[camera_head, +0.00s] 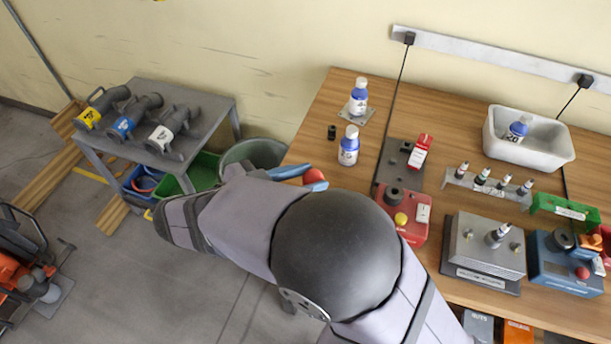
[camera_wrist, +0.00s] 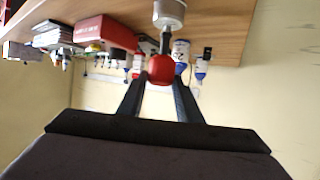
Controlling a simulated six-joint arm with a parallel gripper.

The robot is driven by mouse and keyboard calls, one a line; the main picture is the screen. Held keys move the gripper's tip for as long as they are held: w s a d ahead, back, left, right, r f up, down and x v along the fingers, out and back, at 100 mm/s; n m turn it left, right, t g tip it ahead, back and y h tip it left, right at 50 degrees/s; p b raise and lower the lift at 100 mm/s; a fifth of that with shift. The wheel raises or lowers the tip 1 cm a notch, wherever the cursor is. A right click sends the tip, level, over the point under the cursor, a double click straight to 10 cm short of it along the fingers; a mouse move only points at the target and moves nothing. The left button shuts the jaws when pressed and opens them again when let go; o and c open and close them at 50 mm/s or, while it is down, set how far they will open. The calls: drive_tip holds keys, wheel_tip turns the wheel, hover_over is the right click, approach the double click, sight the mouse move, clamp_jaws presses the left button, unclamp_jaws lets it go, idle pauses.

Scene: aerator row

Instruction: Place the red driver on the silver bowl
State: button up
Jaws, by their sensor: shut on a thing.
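The red driver (camera_head: 313,177) shows in the head view as a round red knob at the table's left edge. My gripper (camera_head: 304,178) has blue fingers and is shut on it. In the wrist view, which looks upside down, the red knob (camera_wrist: 161,69) sits between the fingertips of my gripper (camera_wrist: 160,82), with a dark shaft reaching away from it. A round silver piece (camera_wrist: 169,13) is at the shaft's far end, against the wooden table. I cannot tell whether it is the silver bowl or part of the driver. My arm hides part of the table edge in the head view.
Two white-and-blue bottles (camera_head: 348,147) and a small black block (camera_head: 332,132) stand behind the gripper on the wooden table (camera_head: 480,115). A red box with knobs (camera_head: 408,218) is to the right. A white basin (camera_head: 553,150) is at the back right.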

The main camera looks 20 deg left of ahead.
drive_tip(key=shift+f, duration=0.15)
drive_tip(key=o, duration=1.1)
drive_tip(key=shift+r, duration=0.25)
drive_tip(key=shift+s+a, duration=0.25)
drive_tip(key=shift+s, duration=0.05)
drive_tip(key=b+v, duration=0.3)
drive_tip(key=v, duration=0.8)
drive_tip(key=shift+s+r, duration=0.15)
